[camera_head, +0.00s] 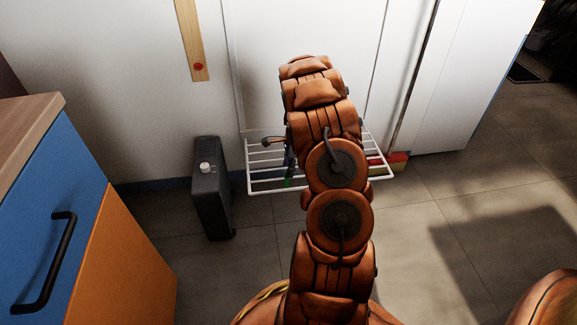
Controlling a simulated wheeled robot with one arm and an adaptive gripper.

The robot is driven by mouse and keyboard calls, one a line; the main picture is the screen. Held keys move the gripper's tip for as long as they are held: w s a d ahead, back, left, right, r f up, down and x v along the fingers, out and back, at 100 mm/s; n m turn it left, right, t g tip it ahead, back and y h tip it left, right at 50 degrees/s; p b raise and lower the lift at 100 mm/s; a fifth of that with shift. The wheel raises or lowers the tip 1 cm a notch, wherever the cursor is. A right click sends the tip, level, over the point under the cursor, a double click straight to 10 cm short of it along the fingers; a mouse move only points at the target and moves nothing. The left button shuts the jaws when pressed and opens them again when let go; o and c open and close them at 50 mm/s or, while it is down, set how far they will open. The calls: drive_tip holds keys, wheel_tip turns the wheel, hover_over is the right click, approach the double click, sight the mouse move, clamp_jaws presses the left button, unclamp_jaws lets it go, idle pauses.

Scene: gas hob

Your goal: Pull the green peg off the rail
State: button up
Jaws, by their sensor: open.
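A white wire rack (258,188) stands out low in front of the white wall panel, its middle covered by my orange arm. A small green bit (287,182), possibly the green peg, shows at the left edge of my arm by the rack wires. A thin dark piece is just above it; I cannot tell what it is. My gripper is hidden behind my arm, so its distance from the peg does not show.
A dark upright box with a white knob (205,168) stands left of the rack. A blue and orange cabinet (60,215) is at the left. A red and green item (398,160) lies at the rack's right. The tiled floor at right is clear.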

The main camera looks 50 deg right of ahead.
sight(286, 179)
drive_tip(key=f, duration=0.2)
drive_tip(key=f+b, duration=0.1)
drive_tip(key=f, duration=0.2)
drive_tip(key=a+f+b, duration=0.1)
drive_tip(key=f, duration=0.1)
drive_tip(key=shift+w+f, duration=0.25)
drive_tip(key=shift+w, duration=0.1)
drive_tip(key=shift+c, duration=0.4)
clamp_jaws()
drive_tip(key=shift+r, duration=0.2)
drive_tip(key=shift+r+p, duration=1.65)
drive_tip(key=shift+r, duration=1.95)
